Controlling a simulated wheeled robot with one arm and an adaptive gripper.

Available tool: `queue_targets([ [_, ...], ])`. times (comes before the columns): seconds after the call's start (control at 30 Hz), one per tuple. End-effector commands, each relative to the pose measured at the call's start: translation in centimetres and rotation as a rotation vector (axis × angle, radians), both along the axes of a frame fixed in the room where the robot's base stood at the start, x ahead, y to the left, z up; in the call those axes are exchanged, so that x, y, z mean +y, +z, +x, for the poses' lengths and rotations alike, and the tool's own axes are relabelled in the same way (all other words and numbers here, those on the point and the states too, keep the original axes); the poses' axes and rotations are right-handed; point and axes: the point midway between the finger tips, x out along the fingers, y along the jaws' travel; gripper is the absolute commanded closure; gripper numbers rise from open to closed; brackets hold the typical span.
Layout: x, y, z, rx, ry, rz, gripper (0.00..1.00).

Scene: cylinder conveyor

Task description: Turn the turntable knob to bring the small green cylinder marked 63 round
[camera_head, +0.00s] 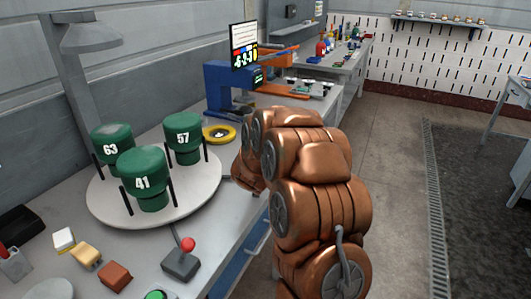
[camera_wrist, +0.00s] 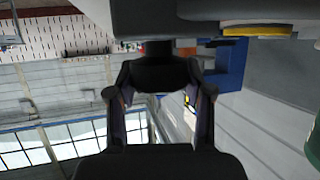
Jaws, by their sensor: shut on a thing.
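The white round turntable (camera_head: 192,195) stands on the bench in the head view. It carries three green cylinders: the one marked 63 (camera_head: 112,136) at the back left, the one marked 41 (camera_head: 142,166) at the front and the one marked 57 (camera_head: 184,128) at the back right. Part of one green cylinder shows at the right edge of the wrist view (camera_wrist: 313,145). My gripper (camera_wrist: 160,70) is shut on a dark piece, seemingly the turntable knob; the fingers hide most of it. In the head view my copper arm hides my gripper, to the right of the turntable.
Thin black posts stand around the cylinders. A yellow ring (camera_head: 219,134) and a blue press (camera_head: 229,88) lie behind the turntable. A red-topped lever (camera_head: 184,255) and small coloured blocks (camera_head: 87,254) sit in front. Open floor (camera_head: 395,170) lies to the right.

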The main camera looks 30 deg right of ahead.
Motion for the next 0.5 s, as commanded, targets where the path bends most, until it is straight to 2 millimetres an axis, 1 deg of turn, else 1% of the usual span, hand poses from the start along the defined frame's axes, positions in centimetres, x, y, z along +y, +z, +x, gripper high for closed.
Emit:
queue_targets([
  [0.03,0.34,-0.09,0.05,0.008,0.001,0.003,0.84],
  [0.5,0.3,-0.41,0.02,0.008,-0.032,0.003,0.84],
])
